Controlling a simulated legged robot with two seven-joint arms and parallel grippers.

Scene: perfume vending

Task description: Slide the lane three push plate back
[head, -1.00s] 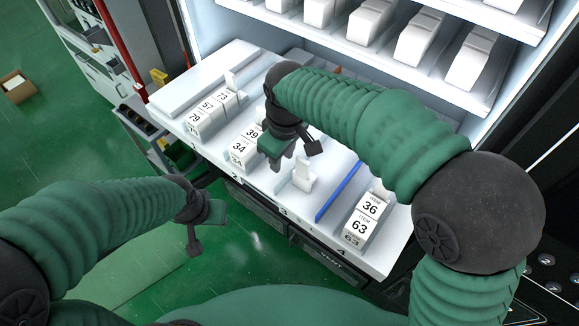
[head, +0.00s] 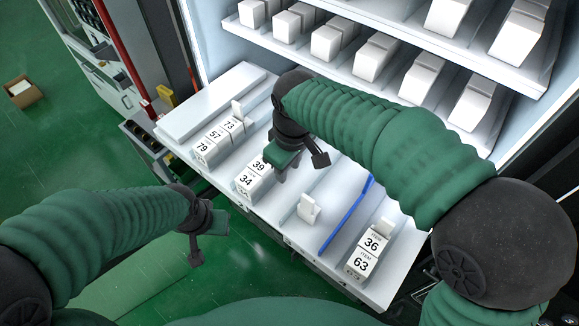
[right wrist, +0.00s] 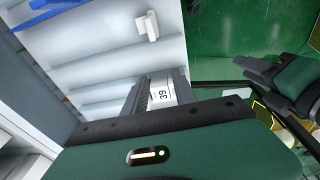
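The tray (head: 290,238) of the vending machine is pulled out, with several lanes. Lane three's push plate (head: 308,208) is a small white upright piece near the front of an otherwise empty-looking lane. It also shows in the right wrist view (right wrist: 148,27), beyond my fingertips and apart from them. My right gripper (head: 283,168) hangs over the tray, behind and left of the plate, close to the lane two boxes. Its fingers (right wrist: 157,92) are apart, with a box marked 39 (right wrist: 162,95) seen between them. My left gripper (head: 205,225) is off the tray at left; its fingers are unclear.
White numbered boxes stand in lane one (head: 218,142), lane two (head: 250,180) and lane four (head: 368,250). A blue strip (head: 345,215) lies right of lane three. Shelves (head: 390,85) of white boxes overhang the tray's back.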

